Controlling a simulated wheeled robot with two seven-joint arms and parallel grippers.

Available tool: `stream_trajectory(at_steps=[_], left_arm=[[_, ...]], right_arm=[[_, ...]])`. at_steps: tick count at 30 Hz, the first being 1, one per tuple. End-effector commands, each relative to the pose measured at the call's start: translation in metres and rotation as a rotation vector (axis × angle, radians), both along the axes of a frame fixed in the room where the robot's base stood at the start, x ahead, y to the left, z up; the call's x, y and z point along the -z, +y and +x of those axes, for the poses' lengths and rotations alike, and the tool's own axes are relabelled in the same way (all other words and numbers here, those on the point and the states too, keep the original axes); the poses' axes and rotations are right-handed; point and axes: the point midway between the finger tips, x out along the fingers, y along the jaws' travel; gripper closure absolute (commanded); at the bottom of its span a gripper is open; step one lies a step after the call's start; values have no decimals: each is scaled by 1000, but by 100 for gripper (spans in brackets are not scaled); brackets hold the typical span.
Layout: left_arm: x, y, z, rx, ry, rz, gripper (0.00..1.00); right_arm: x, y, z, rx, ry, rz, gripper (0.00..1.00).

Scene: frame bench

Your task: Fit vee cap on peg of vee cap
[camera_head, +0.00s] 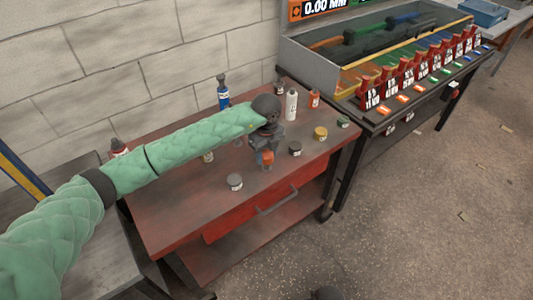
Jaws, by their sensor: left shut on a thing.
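My left gripper (267,150) hangs at the end of the green-sleeved arm, over the middle of the red-topped bench (185,205). It is shut on a small orange-red piece (268,158), mostly hidden by the dark fingers. I cannot tell whether this piece is the vee cap, or whether it touches the bench top. No peg can be picked out clearly at this size.
Small pots stand nearby: a grey one (235,182), a dark one (295,149) and a yellow one (320,133). A blue bottle (223,95) and a white bottle (291,104) stand behind. The bench top's front left is clear. A rack of red holders (407,75) stands right.

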Motion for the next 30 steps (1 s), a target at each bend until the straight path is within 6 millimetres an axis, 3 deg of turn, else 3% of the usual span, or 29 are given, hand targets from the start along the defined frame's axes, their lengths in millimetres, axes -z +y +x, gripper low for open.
stream_trajectory(at_steps=[30], left_arm=[[0, 0, 0, 0, 0, 0, 82]], right_arm=[[4, -1, 2, -1, -2, -2, 44]])
